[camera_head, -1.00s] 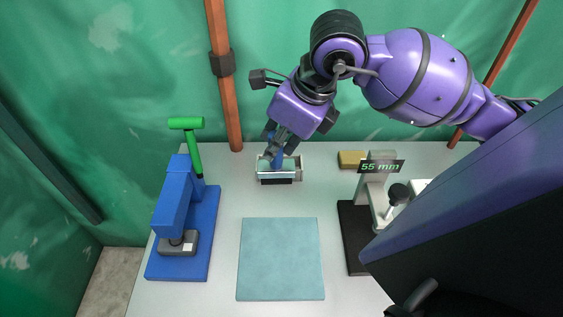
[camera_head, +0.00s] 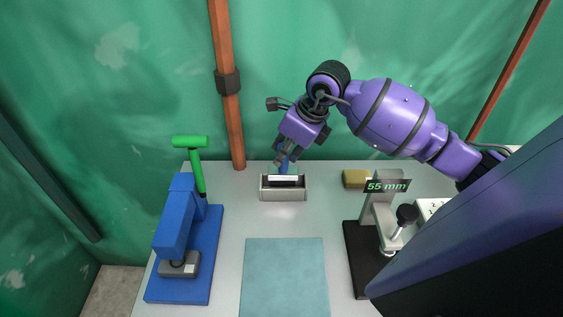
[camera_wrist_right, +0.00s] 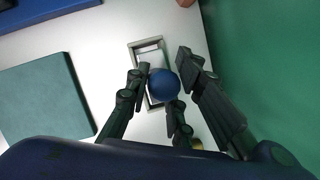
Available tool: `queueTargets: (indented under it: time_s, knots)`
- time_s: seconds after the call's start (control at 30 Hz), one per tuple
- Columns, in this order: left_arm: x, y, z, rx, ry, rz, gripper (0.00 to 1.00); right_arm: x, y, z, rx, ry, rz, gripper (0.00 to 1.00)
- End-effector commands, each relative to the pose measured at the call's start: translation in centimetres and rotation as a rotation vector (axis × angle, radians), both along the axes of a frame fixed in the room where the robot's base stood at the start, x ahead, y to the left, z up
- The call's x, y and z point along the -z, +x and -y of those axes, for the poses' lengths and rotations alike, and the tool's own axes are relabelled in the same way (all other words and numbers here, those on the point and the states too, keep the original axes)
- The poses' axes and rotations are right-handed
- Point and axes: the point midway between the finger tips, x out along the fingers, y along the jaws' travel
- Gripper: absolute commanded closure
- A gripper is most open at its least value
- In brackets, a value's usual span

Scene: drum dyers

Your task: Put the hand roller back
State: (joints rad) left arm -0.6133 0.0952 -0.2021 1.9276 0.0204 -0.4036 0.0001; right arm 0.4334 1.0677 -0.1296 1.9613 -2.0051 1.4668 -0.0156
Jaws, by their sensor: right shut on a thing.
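My right gripper (camera_head: 285,160) comes from above and is shut on the blue handle. In the right wrist view, the handle's round blue end (camera_wrist_right: 163,85) sits between the fingers, with the holder's rim (camera_wrist_right: 134,46) below. The fingers hide part of the roller. My left gripper is not in view.
A blue press (camera_head: 174,235) with a green lever (camera_head: 198,170) stands left. A black-based stand with a "55 mm" display (camera_head: 388,186) stands right. A teal mat (camera_head: 285,275) covers the front middle.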

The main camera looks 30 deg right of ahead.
Motion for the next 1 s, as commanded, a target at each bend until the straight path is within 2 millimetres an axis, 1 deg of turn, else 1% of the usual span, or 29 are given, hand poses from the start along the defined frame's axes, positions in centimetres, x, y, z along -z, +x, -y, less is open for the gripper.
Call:
queueTargets:
  time_s: [0.03, 0.1, 0.13, 0.2, 0.4, 0.57, 0.6, 0.73, 1.0]
  knots:
    - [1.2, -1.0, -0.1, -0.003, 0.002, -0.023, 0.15, 2.2, 0.1, 0.1, 0.002, 0.002, -0.020, 1.00]
    - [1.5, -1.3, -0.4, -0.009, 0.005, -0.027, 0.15, 3.4, -0.1, 0.0, 0.000, 0.003, -0.020, 1.00]
    - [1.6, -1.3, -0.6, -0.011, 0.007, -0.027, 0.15, 3.8, 0.0, 0.0, 0.000, 0.002, -0.017, 1.00]
    - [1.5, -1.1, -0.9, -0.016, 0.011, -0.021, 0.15, 4.0, 0.1, 0.1, 0.001, 0.001, -0.010, 1.00]
    - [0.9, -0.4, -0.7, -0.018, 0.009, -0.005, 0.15, 3.5, 0.2, 0.1, 0.001, 0.001, -0.002, 1.00]
    - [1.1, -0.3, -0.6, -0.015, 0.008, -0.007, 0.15, 4.0, 0.1, 0.1, 0.001, 0.000, -0.005, 1.00]
    - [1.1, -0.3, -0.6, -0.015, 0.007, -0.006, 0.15, 4.1, 0.1, 0.1, 0.001, 0.000, -0.006, 0.78]
    - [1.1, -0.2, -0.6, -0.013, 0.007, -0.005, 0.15, 4.0, 0.1, 0.1, 0.001, 0.001, -0.005, 0.60]
    - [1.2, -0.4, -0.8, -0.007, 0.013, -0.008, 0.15, 4.0, 0.1, 0.1, 0.001, 0.001, -0.005, 0.60]
